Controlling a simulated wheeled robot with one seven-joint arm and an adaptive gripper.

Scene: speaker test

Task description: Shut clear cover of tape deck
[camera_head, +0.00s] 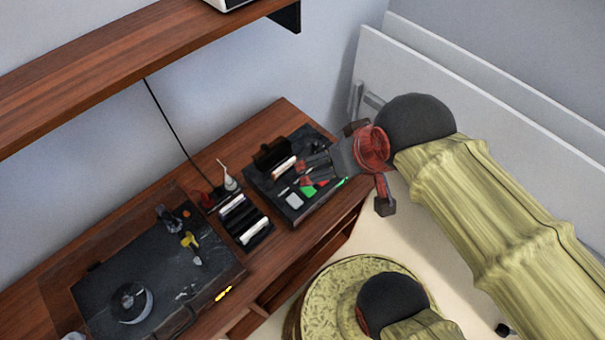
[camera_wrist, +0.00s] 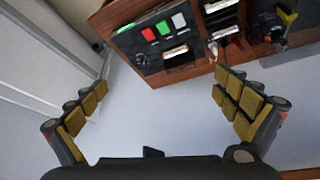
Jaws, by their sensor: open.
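The tape deck (camera_head: 315,207) is a dark box with green, red and pale buttons at the right end of the wooden top. In the wrist view the deck (camera_wrist: 150,62) shows upside down near the top, with a round dial and a cassette opening. A dark flap (camera_head: 272,152) stands raised at its back; it looks like the cover, though I cannot tell that it is clear. My gripper (camera_head: 308,170) is over the deck, partly hiding it, to the right of the flap. In the wrist view my gripper (camera_wrist: 162,82) is wide open, with nothing between its fingers.
A black turntable-like unit (camera_head: 105,278) fills the left of the wooden top (camera_head: 285,243). A small black unit with white bars (camera_head: 243,220) stands between it and the deck. A wooden shelf (camera_head: 120,55) hangs above. A round patterned stool (camera_head: 325,295) stands in front. White panels (camera_head: 480,105) stand at right.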

